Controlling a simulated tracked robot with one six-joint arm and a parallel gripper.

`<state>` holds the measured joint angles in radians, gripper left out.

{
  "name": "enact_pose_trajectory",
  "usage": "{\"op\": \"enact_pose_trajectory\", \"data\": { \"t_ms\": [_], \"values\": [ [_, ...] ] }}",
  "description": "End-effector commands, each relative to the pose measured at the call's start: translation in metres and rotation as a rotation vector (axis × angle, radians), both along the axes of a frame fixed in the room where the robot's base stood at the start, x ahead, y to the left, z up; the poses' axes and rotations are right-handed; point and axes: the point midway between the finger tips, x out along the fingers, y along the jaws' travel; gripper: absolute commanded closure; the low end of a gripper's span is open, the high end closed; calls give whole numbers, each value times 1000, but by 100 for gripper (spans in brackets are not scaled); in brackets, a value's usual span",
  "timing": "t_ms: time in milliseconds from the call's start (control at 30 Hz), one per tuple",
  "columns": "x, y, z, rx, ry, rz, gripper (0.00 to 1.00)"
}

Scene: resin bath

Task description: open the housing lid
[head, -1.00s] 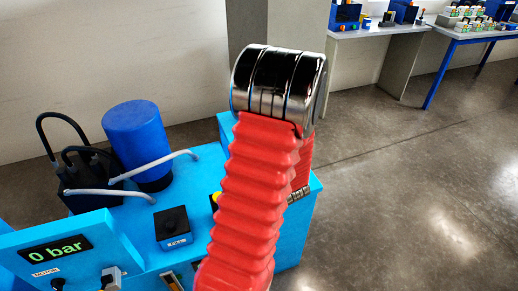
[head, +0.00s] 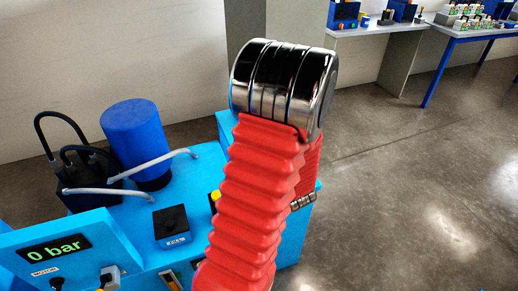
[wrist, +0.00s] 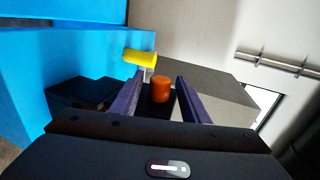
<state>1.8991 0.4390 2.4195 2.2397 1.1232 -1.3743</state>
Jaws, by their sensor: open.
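The blue housing (head: 226,125) is partly hidden behind my red arm in the head view. A large blue body also fills the left of the wrist view (wrist: 65,60). A yellow cylindrical knob (wrist: 140,57) sticks out from its edge; a yellow piece also shows beside my arm in the head view (head: 215,196). I cannot tell where the lid's seam runs. My gripper (wrist: 155,88) shows in the wrist view with its two purple fingers apart. An orange-red cylinder (wrist: 161,88) appears between the fingers, with no visible contact. The head view does not show the gripper.
A dark box (wrist: 82,92) lies left of the fingers. Open floor (head: 420,190) lies to the right.

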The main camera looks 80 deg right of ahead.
Motion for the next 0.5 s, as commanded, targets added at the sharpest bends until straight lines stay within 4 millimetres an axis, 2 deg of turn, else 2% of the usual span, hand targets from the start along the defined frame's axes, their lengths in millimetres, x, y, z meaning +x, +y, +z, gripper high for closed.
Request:
{"op": "enact_pose_trajectory", "data": {
  "t_ms": [300, 500],
  "values": [
    [-23, 42, 13, 0, 1, -3, 59],
    [-33, 62, 19, -1, 0, -3, 59]
  ]
}}
